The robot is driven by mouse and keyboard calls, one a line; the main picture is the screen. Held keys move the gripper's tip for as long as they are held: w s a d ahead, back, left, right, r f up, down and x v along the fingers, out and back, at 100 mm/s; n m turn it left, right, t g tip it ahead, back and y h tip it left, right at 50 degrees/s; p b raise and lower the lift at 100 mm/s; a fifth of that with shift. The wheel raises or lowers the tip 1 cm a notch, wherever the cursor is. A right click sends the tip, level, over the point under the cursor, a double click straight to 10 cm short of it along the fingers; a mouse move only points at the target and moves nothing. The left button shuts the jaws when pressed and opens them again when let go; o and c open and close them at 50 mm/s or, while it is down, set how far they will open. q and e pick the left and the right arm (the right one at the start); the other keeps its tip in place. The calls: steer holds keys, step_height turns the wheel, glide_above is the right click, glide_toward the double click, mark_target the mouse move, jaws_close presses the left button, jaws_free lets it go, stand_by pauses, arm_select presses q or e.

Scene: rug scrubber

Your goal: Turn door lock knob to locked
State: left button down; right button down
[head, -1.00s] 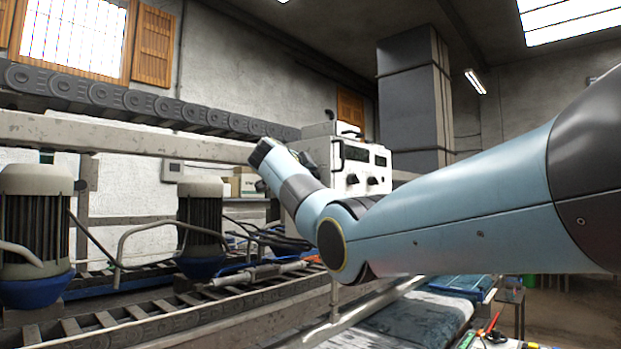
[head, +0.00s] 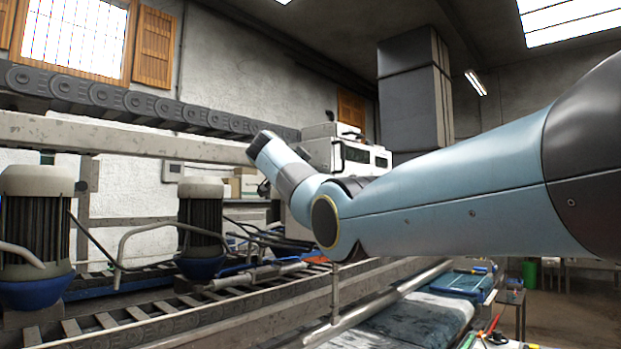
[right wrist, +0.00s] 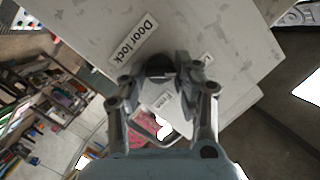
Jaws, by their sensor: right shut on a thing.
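In the right wrist view, a white panel carries a "Door lock" label (right wrist: 132,40). A dark round knob (right wrist: 160,64) sits just below and right of that label. My right gripper (right wrist: 160,84) is shut on this knob, with a finger on each side of it. The fingers hide much of the knob, and I cannot tell which way it points. In the head view, the white control box (head: 356,155) stands behind my right arm, which covers its lower part. My left gripper is not in view.
Machine rails and several motors, one of them a near motor (head: 36,225), stand at the left. A dark conveyor bed (head: 400,325) runs at the lower middle. A grey column (head: 408,95) rises behind the control box. Shelves (right wrist: 35,90) show at the left of the right wrist view.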

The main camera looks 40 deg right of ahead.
steer(key=c, duration=1)
jaws_free()
steer(key=shift+f, duration=0.1)
steer(key=v, duration=1.2)
